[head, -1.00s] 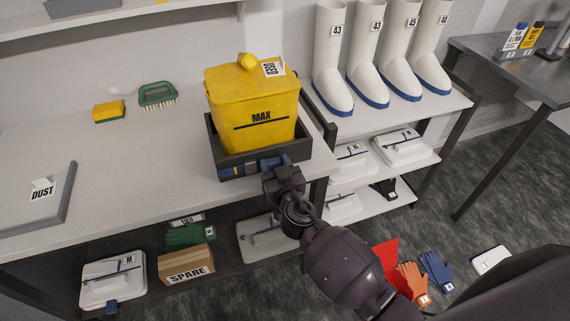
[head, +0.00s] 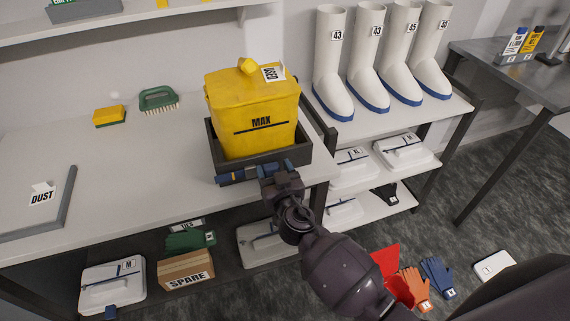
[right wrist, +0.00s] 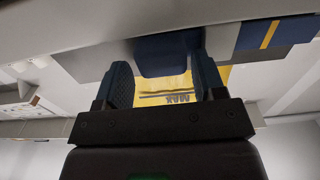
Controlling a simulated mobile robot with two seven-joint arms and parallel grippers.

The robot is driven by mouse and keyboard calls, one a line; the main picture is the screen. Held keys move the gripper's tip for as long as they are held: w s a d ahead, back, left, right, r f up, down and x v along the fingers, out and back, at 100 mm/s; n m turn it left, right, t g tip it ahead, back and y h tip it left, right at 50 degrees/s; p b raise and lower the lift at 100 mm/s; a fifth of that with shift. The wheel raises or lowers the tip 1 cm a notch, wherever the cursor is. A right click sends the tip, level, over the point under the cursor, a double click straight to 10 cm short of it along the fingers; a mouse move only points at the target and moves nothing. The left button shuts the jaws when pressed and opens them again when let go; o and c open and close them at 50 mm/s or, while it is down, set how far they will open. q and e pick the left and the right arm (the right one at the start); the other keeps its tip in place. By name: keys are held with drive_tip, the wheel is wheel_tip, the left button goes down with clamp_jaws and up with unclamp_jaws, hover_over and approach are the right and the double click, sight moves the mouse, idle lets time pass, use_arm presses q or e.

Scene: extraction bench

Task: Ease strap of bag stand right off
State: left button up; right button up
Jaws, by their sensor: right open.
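The yellow bag container (head: 250,110), marked MAX and USED, sits in a dark grey stand (head: 215,150) on the white bench. A strap (head: 238,175), dark blue with a yellow band, runs along the stand's front. It looks slightly out from the front wall; whether it still touches is unclear. My right gripper (head: 275,170) is at the strap's right part. In the right wrist view, a blue block of the strap (right wrist: 165,55) lies between the open fingers of my right gripper (right wrist: 163,80). The gripper hides part of the strap in the head view. My left gripper is not in view.
A sponge (head: 109,116) and a green brush (head: 159,99) lie at the back left of the bench, a DUST panel (head: 20,215) at far left. White boots (head: 330,65) stand on the rack to the right.

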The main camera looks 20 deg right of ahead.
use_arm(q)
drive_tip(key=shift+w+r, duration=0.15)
use_arm(e)
drive_tip(key=shift+a, duration=0.25)
